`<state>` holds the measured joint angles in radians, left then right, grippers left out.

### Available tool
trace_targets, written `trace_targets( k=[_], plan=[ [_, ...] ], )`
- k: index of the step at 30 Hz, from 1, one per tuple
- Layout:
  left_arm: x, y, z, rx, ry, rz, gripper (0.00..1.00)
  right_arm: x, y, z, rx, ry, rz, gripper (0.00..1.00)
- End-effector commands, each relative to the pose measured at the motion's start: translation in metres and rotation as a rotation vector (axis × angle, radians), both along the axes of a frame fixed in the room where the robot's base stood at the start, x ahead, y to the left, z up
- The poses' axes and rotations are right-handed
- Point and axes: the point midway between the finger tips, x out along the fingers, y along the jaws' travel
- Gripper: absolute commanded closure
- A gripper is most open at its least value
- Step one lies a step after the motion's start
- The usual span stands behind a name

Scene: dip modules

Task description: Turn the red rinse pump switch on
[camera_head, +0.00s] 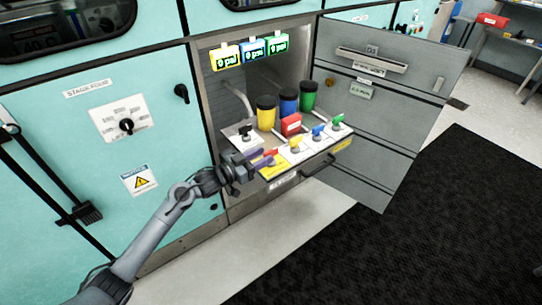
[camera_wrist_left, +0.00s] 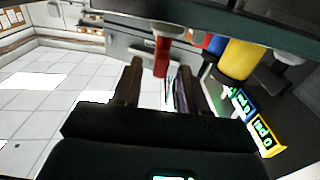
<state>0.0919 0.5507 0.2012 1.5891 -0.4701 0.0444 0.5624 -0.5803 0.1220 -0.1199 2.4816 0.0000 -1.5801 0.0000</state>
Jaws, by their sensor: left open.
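The red switch (camera_head: 270,154) is at the near left of the pulled-out tray's front row and is partly hidden by my left gripper (camera_head: 262,158). In the left wrist view, which is tilted over, the red switch handle (camera_wrist_left: 162,56) shows in the gap between the two fingers of my left gripper (camera_wrist_left: 158,82). The fingers are open and apart. I cannot tell whether either finger touches the handle. My right gripper is in neither view.
Yellow (camera_head: 295,143), blue (camera_head: 318,131) and green (camera_head: 338,120) switches stand along the tray (camera_head: 308,158). Behind are yellow (camera_head: 266,114), blue (camera_head: 288,103) and green (camera_head: 308,96) canisters and a red block (camera_head: 291,124). The gauges (camera_head: 252,50) read 0 psi. An open door (camera_head: 380,110) stands right.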

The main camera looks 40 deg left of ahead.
Motion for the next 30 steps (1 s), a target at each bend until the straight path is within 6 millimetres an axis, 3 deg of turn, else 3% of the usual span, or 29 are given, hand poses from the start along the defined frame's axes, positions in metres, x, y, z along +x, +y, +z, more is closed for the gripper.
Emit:
trace_targets(
  k=[9,22,23,30],
  plan=[
    [0.035,-0.009,-0.002,-0.001,0.000,0.000,0.57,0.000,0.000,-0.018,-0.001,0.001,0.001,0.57],
    [0.041,-0.011,0.000,0.000,0.002,0.000,0.57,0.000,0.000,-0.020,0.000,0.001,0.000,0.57],
    [0.041,-0.011,0.000,0.000,0.002,0.000,0.59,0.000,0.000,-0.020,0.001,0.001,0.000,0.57],
    [0.041,-0.011,0.000,-0.001,0.001,0.000,0.96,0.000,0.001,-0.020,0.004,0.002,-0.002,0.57]
  ],
)
